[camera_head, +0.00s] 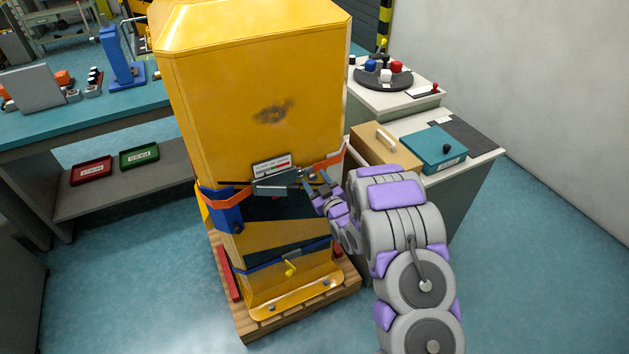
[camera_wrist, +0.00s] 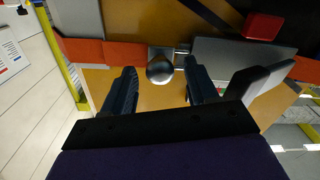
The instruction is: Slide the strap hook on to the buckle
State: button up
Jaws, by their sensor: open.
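An orange strap (camera_head: 328,163) runs around the tall yellow cabinet, and it also crosses the wrist view (camera_wrist: 110,52). The grey metal buckle (camera_head: 275,183) sits on the cabinet's front, beside a small label plate. A flat grey part of it seems to show in the wrist view (camera_wrist: 232,60). My gripper (camera_head: 319,184) is at the strap's right side, close to the buckle. In the wrist view its fingers (camera_wrist: 160,74) are apart, with a round metal knob (camera_wrist: 160,70) between their tips. I cannot tell whether they touch it. The strap hook is not clearly distinguishable.
The yellow cabinet (camera_head: 250,90) stands on a wooden pallet (camera_head: 300,314). A blue corner piece (camera_head: 226,214) sits under the strap at left. A side bench with a teal box (camera_head: 433,149) stands close on the right. The floor in front is clear.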

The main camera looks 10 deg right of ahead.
jog(key=p+v, duration=0.3)
jog(key=v, duration=1.3)
jog(key=shift+s, duration=0.35)
jog(key=shift+a, duration=0.15)
